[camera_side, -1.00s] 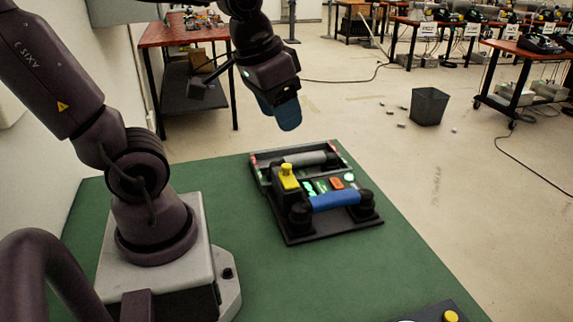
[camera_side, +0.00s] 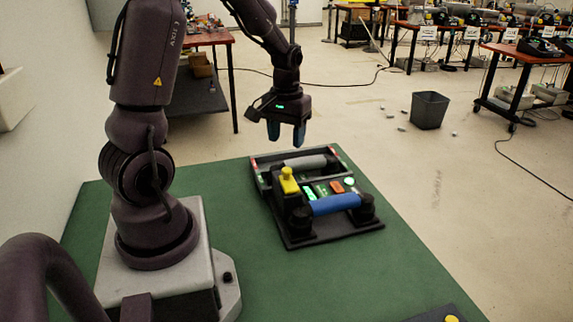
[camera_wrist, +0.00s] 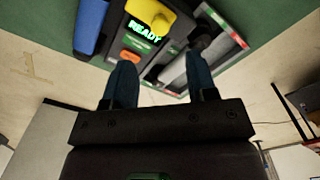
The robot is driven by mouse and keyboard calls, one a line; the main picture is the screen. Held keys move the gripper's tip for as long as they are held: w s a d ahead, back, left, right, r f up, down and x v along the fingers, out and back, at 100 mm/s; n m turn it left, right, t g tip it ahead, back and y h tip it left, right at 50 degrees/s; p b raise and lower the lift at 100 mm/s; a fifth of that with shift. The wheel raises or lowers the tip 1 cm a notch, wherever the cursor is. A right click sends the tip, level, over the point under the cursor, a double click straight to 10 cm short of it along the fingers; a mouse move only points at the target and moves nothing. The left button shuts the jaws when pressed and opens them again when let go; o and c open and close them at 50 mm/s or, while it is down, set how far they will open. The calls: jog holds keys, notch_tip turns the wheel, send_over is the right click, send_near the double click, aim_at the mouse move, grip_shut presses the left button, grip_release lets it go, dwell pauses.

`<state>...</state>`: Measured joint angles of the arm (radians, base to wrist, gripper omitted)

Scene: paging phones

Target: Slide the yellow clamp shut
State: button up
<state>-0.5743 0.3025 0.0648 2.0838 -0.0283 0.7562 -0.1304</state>
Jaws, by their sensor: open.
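The yellow clamp (camera_side: 289,181) is a small knobbed block on the black device (camera_side: 310,238), at its left side behind the blue handle. In the wrist view the yellow clamp (camera_wrist: 150,14) shows at the top, above a green "READY" display (camera_wrist: 145,31). My gripper (camera_side: 286,140) hangs above the far part of the device, fingers pointing down. Its two blue fingers (camera_wrist: 163,82) are apart with nothing between them. It touches neither the clamp nor the device.
A blue handle (camera_side: 336,203) crosses the device's front and a grey handle (camera_side: 305,162) its back. An orange button (camera_side: 337,187) and a lit round button (camera_side: 350,182) sit between them.

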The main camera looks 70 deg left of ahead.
aim_at(286, 170)
notch_tip(286, 170, down, 8)
jog(key=shift+c, duration=0.4)
